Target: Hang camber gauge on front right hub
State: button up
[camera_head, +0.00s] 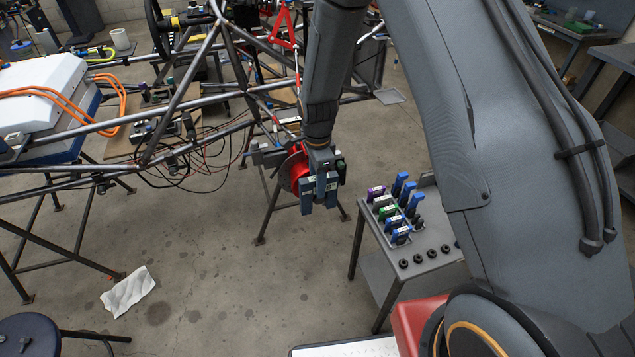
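My gripper (319,191) points down in the middle of the head view, just right of a red disc-like hub (294,171) on the near corner of the tube chassis. Its two blocky fingers show side by side. A dark piece with a little green (341,168) shows at its right side, and I cannot tell whether it is held or part of the gripper. The gripper covers part of the hub, and I cannot tell whether they touch. I cannot pick out the camber gauge for certain.
A grey cart (428,243) right of the gripper bears a rack of coloured blocks (390,212) and several dark round pieces. The tube chassis (120,165) with loose wires fills the left. A white cloth (129,291) lies on the floor. A round stool (27,335) stands at lower left.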

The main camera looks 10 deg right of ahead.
jog(key=shift+o, duration=0.2)
jog(key=shift+r+b, duration=1.15)
jog(key=shift+r, duration=2.75)
jog(key=s+d+r+n, duration=0.2)
jog(key=s+d+n, duration=0.1)
jog(key=s+n, duration=0.2)
jog(key=s+d+r+n+t+b, duration=0.1)
jog(key=s+d+r+n, duration=0.2)
jog(key=s, duration=0.4)
jog(key=s+d+r+n+b, duration=0.1)
jog(key=s+d+r+n, duration=0.2)
jog(key=s+d+n, duration=0.2)
jog(key=s+n, duration=0.2)
jog(key=shift+d+n, duration=0.2)
jog(key=shift+n, duration=0.2)
jog(key=shift+r, duration=0.1)
